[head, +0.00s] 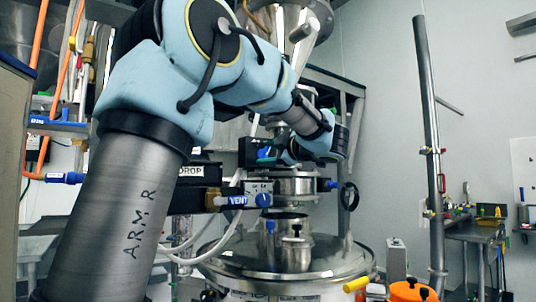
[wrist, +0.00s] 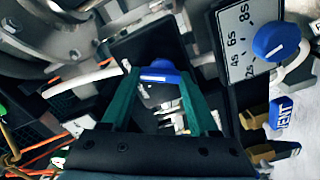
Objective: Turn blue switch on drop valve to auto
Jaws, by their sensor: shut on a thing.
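The blue switch (wrist: 158,66) shows in the wrist view on a dark box, between the tips of my gripper (wrist: 160,78). The two teal fingers are shut on the switch, one on each side. In the head view my gripper (head: 268,154) is at the dark valve box (head: 248,152), above and to the right of the white DROP label (head: 190,171). The switch itself cannot be told apart there.
Just below in the head view is a timer dial with a blue knob (head: 263,200), beside a blue VENT tag (head: 237,201). The dial (wrist: 272,42) is close to the right finger in the wrist view. A steel sifter (head: 297,185) stands right of the box.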

